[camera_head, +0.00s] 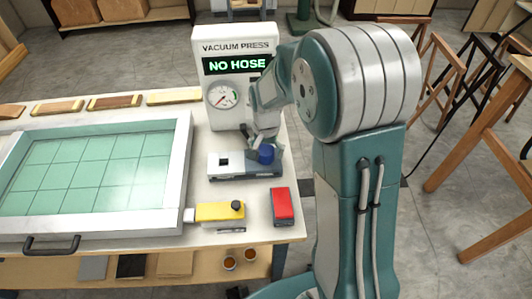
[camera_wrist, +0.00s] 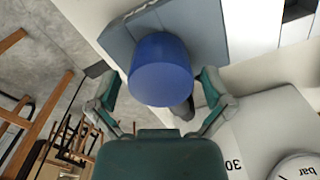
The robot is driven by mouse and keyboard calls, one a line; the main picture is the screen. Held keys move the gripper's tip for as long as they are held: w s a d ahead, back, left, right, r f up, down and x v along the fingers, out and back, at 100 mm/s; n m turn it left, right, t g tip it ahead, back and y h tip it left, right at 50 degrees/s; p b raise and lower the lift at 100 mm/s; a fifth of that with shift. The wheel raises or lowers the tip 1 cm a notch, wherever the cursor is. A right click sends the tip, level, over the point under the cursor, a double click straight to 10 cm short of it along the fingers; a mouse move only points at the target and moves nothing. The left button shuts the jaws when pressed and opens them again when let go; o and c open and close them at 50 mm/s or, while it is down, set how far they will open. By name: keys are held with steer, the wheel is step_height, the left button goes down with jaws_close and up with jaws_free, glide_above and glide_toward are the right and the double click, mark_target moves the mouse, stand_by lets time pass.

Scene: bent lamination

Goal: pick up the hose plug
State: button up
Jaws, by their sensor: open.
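A blue cylinder (camera_head: 266,154), which looks like the hose plug, stands on the right part of a grey block (camera_head: 232,175) in front of the vacuum press (camera_head: 213,63). My gripper (camera_head: 264,138) is right over and behind the cylinder, pointing down at it. In the wrist view the blue cylinder (camera_wrist: 160,72) shows large between the two spread fingers of my gripper (camera_wrist: 160,90), with a gap on each side. The fingers are open and do not visibly close on it. The cylinder's lower end and its seat on the block are partly hidden.
The press display reads NO HOSE, with a dial gauge (camera_head: 222,96) below. A yellow device (camera_head: 219,211) and a red block (camera_head: 283,206) lie nearer on the table. A white frame with a green gridded sheet (camera_head: 95,172) fills the left. The table's right edge is close.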

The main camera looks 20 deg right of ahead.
steer(key=shift+a+f, duration=0.25)
steer(key=shift+f, duration=0.15)
steer(key=shift+d, duration=0.2)
steer(key=c, duration=1.1)
steer(key=shift+c, duration=0.2)
steer(key=shift+a+r, duration=0.1)
steer(key=shift+r, duration=0.45)
step_height(320, 180, up, 2)
steer(key=shift+r, duration=0.2)
steer(key=s+a+r, duration=0.7)
steer(key=s+r, duration=0.2)
steer(key=s, duration=0.3)
steer(key=shift+r, duration=0.3)
steer(key=shift+s, duration=0.1)
